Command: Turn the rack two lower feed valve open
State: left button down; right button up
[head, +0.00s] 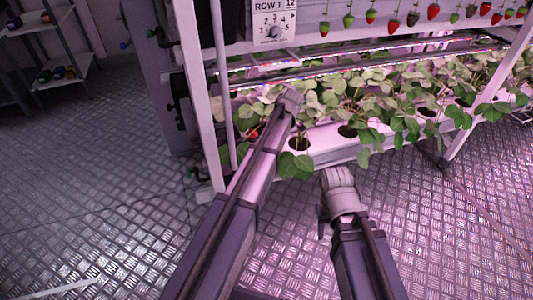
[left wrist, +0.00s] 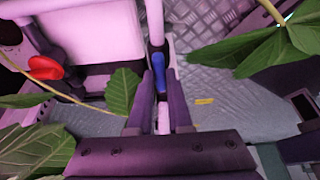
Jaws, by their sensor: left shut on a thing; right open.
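In the left wrist view, my left gripper (left wrist: 163,82) is shut on a blue lever handle (left wrist: 158,62). The handle sits beside a pale upright pipe (left wrist: 155,20) and points along the gap between my fingers. I cannot tell from the picture whether this valve is open or closed. In the head view my left arm reaches into the rack (head: 206,115), and its gripper is hidden among the leaves. My right gripper (head: 323,216) is open and low in front of the rack, mostly hidden by its own wrist.
A red knob (left wrist: 45,68) is left of my left gripper. Strawberry leaves (left wrist: 265,45) crowd both sides. A planting channel (head: 325,146) runs across the rack. A shelf unit (head: 60,68) stands far left. The metal floor is clear.

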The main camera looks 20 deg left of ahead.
pick_arm(q)
jog(key=c, duration=0.8)
grip_release()
jog(key=shift+c, duration=0.2)
jog(key=shift+r, duration=0.1)
jog(key=p+v, duration=0.7)
jog(key=shift+r, duration=0.3)
jog(key=shift+d, duration=0.1)
